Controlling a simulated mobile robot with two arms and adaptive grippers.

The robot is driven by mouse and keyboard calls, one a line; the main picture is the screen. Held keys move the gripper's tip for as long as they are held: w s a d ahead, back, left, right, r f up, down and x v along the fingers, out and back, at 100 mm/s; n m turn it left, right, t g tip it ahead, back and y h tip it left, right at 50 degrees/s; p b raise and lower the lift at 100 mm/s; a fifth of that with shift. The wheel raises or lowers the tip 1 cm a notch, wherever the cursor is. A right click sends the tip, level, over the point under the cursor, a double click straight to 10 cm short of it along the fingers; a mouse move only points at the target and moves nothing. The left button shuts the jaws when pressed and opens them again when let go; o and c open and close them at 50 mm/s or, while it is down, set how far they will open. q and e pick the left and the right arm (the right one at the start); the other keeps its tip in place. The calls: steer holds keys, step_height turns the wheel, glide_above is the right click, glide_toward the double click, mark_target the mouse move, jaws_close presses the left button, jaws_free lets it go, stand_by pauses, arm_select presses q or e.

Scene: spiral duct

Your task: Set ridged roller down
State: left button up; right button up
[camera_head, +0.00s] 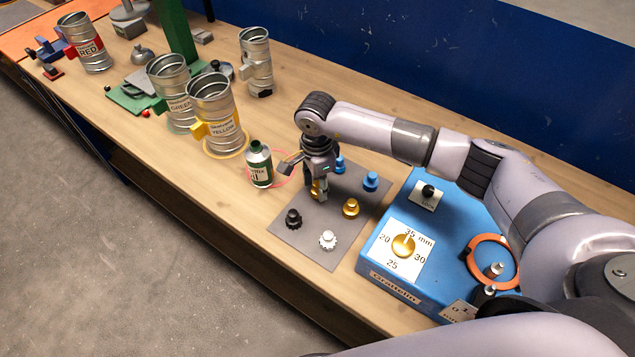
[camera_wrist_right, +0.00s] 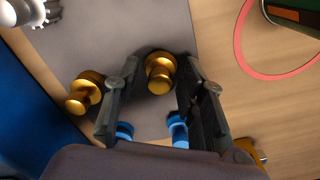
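My right gripper (camera_head: 318,190) points down over the grey mat (camera_head: 340,222). In the wrist view its two fingers (camera_wrist_right: 158,68) are apart, with a gold roller (camera_wrist_right: 158,72) between their tips and a visible gap on each side. That roller (camera_head: 315,187) shows partly behind the fingers in the head view and seems to stand on the mat. Also on the mat are another gold roller (camera_head: 351,208), a black roller (camera_head: 293,218), a white toothed roller (camera_head: 328,240) and two blue rollers (camera_head: 370,181). I cannot tell whether the gold roller between the fingers is ridged. My left gripper is not in view.
A green bottle (camera_head: 259,164) stands close left of the gripper by a pink ring. A blue machine (camera_head: 375,250) with a dial is right of the mat. Labelled metal ducts (camera_head: 215,112) stand further left. Bare wood lies behind the mat.

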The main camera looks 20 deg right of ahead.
mark_target(317, 183)
steer(key=shift+r, duration=0.1)
steer(key=shift+r, duration=0.25)
step_height(317, 183, up, 12)
steer(key=b, duration=0.3)
steer(key=shift+f, duration=0.15)
steer(key=shift+f, duration=0.1)
